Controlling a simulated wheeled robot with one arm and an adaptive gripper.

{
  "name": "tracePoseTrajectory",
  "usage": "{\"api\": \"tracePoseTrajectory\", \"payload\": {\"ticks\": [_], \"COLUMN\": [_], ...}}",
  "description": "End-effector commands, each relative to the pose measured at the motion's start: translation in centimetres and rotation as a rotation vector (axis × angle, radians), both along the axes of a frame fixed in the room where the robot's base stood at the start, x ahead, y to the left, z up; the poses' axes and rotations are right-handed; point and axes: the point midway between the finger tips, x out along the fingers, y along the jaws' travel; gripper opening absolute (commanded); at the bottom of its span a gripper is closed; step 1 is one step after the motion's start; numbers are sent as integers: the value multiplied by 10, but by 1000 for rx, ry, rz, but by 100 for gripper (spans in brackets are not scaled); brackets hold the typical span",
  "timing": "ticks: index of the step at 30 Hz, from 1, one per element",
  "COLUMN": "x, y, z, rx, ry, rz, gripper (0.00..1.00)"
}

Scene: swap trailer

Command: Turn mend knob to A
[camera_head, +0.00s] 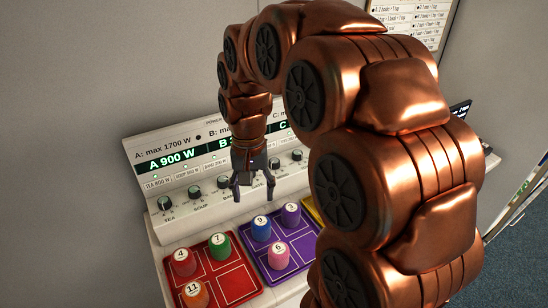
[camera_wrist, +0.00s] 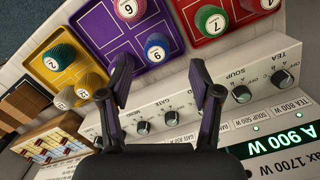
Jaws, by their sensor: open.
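The control panel (camera_head: 206,196) has a row of dark round knobs with printed labels. The mend knob (camera_wrist: 143,128) seems to be the one between my fingers in the wrist view; its label is small and its pointer setting cannot be read. In the head view it seems to be the knob (camera_head: 274,163) just behind my gripper. My gripper (camera_head: 253,190) is open and empty, pointing down in front of the panel, apart from the knobs. Its two fingers also show in the wrist view (camera_wrist: 160,75).
Red (camera_head: 234,285) and purple (camera_head: 285,271) trays with numbered coloured pegs lie in front of the panel, below my gripper. A yellow tray (camera_wrist: 45,73) is beside them. The green display (camera_head: 170,160) reads A 900 W. My arm hides the panel's right side in the head view.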

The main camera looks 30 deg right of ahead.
Motion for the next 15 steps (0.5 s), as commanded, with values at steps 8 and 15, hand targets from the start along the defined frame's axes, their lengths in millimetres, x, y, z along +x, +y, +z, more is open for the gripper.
{"api": "tracePoseTrajectory", "payload": {"ticks": [8,15], "x": [78,133], "y": [-54,-111], "z": [0,-11], "rx": [-16,-31], "ry": [-28,-46], "rz": [-248,-472], "gripper": [64,64]}}
